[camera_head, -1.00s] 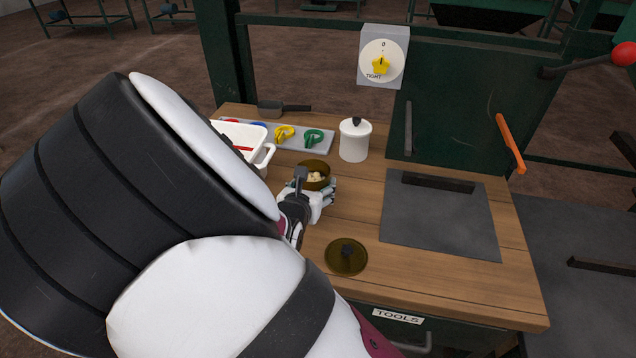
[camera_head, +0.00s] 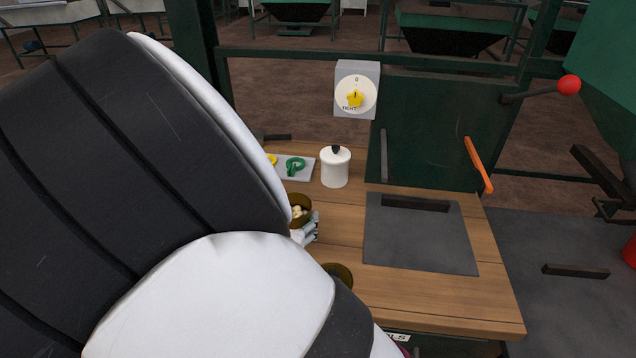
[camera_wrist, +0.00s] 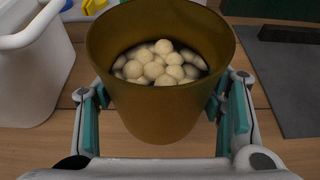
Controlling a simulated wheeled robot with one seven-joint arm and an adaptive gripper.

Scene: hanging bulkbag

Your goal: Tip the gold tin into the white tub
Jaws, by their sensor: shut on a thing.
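The gold tin (camera_wrist: 160,110) is upright in the wrist view, open at the top, with several pale round balls (camera_wrist: 160,62) inside. My gripper (camera_wrist: 163,118) is shut on it, a teal-padded finger on each side. In the head view the tin (camera_head: 300,222) shows beside my arm, and my gripper (camera_head: 306,232) is mostly hidden behind the arm. The white tub (camera_wrist: 32,75) stands left of the tin in the wrist view, apart from it and cut off by the frame edge. In the head view my arm hides the tub.
A white lidded jar (camera_head: 335,168) stands behind the tin. A tray with a green clip (camera_head: 295,166) lies left of the jar. A dark gold lid (camera_head: 341,273) lies in front, partly hidden. A grey plate (camera_head: 418,235) covers the right of the wooden bench.

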